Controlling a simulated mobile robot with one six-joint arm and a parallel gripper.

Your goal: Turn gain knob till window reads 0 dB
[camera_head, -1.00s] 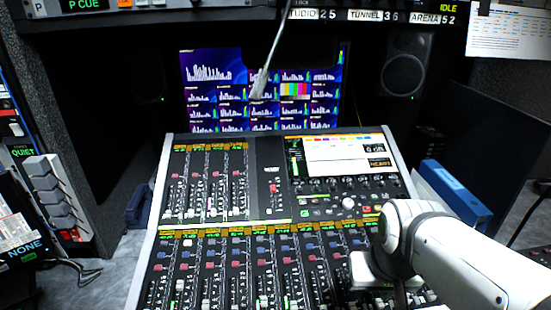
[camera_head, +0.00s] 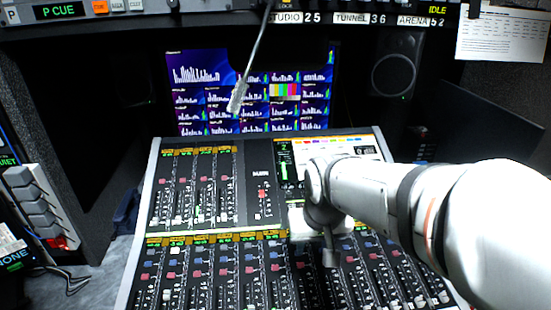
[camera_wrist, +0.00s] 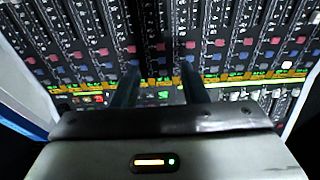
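The mixing console (camera_head: 243,170) stands below the monitors. Its display window (camera_head: 365,150) shows a small dark readout box at the upper right, whose text is too small to read surely. My arm covers the lower part of the screen and the control area under it. The gain knob is not in sight in the head view, and I cannot pick it out in the wrist view. My gripper (camera_head: 325,245) hangs over the middle of the console. In the wrist view, my gripper (camera_wrist: 160,72) has its two fingers apart with nothing held between them, above the fader and button rows.
A microphone (camera_head: 238,98) on a thin stalk hangs before the monitor wall (camera_head: 205,75). A speaker (camera_head: 397,75) stands at the back right. Rows of faders and coloured buttons fill the console. Grey-white stepped blocks (camera_head: 38,205) stand at the left.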

